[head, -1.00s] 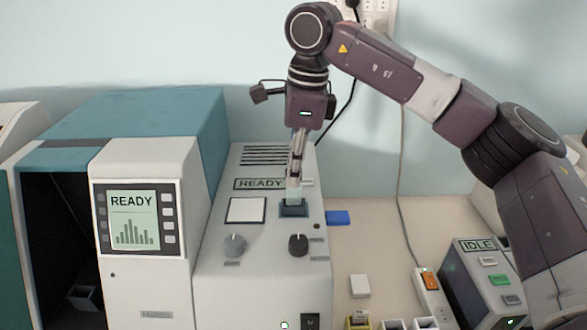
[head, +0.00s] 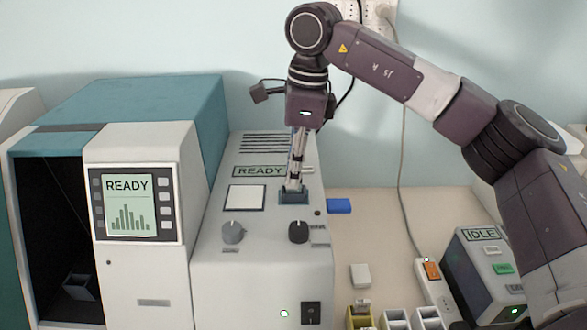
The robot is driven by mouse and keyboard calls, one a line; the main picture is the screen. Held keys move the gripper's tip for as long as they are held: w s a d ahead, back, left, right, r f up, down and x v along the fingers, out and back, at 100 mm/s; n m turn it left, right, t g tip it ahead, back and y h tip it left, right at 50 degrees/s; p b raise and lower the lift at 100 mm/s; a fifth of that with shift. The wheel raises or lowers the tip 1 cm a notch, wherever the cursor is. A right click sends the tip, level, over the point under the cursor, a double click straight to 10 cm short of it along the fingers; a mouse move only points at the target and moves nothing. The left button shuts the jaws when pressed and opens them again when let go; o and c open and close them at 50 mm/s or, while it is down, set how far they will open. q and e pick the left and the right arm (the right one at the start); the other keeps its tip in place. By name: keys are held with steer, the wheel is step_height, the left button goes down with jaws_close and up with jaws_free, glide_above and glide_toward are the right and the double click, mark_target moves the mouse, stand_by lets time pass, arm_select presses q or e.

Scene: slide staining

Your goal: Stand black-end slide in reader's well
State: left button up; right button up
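The reader (head: 262,262) is a pale grey console with a READY label, a white square panel and two knobs. Its well (head: 294,198) is a small dark blue block on the top, right of the panel. My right gripper (head: 295,184) points straight down at the well, its narrow fingers close together and their tips just above it. The slide was visible between these fingers a second ago; now it is almost wholly hidden by the fingertips and the well. Its black end cannot be made out. My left gripper is not in view.
A teal and white machine (head: 142,274) with a READY screen stands at the left. A blue block (head: 339,206) lies right of the reader. Small containers (head: 396,319), a power strip (head: 433,283) and an IDLE box (head: 480,270) are at the right.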

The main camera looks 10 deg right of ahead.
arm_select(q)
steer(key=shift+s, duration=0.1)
arm_select(e)
steer(key=shift+o, duration=0.5)
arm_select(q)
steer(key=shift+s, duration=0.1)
arm_select(e)
step_height(320, 180, up, 12)
steer(key=d, duration=0.1)
steer(key=shift+s+d, duration=0.15)
steer(key=shift+d, duration=0.05)
